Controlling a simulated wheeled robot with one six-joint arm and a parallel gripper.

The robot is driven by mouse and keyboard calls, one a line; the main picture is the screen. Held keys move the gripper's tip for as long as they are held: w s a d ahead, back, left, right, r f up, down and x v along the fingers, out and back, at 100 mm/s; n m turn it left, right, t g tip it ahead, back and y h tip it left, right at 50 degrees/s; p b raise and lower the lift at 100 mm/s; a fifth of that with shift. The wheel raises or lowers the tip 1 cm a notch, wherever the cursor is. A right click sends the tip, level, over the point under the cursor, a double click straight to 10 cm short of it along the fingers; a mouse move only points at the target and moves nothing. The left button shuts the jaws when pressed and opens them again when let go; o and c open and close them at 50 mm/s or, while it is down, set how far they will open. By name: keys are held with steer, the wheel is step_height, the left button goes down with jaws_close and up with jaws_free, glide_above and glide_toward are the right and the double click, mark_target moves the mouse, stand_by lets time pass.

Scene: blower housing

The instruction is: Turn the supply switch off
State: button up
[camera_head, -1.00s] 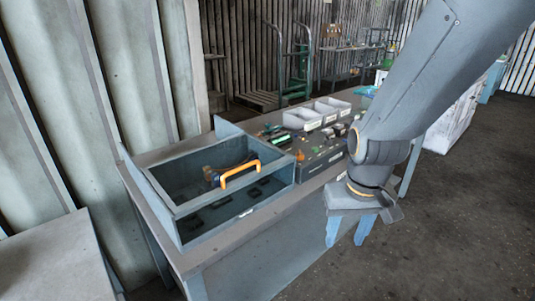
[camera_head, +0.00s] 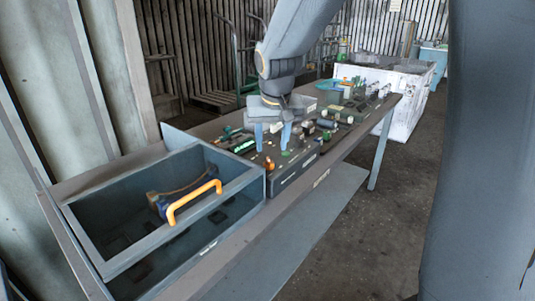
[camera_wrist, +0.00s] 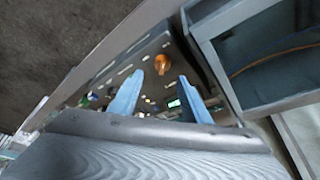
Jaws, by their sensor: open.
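A dark control panel (camera_head: 308,160) lies on the bench beside a grey box, with several small parts and lights on it. A small orange knob (camera_head: 269,163) stands on the panel's near end; it also shows in the wrist view (camera_wrist: 162,63). I cannot tell for sure that this knob is the supply switch. My gripper (camera_head: 272,139) points down over the panel, its two blue fingers apart and nothing between them. In the wrist view the knob appears just beyond the fingertips (camera_wrist: 160,80), roughly between them. The fingers do not visibly touch it.
The grey box (camera_head: 100,262) with an orange handle (camera_head: 192,203) stands close on the panel's near side. A white crate (camera_head: 402,118) stands behind the bench (camera_head: 328,172). The floor (camera_head: 372,240) to the right is clear.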

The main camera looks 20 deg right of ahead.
mark_target(269, 159)
steer(key=shift+a+p+x, duration=0.1)
steer(key=shift+p+x, duration=0.15)
steer(key=shift+x, duration=1.45)
steer(key=shift+a+p+x, duration=0.15)
steer(key=shift+p+x, duration=0.05)
steer(key=shift+x, duration=1.45)
steer(key=shift+s, duration=0.1)
steer(key=c, duration=1)
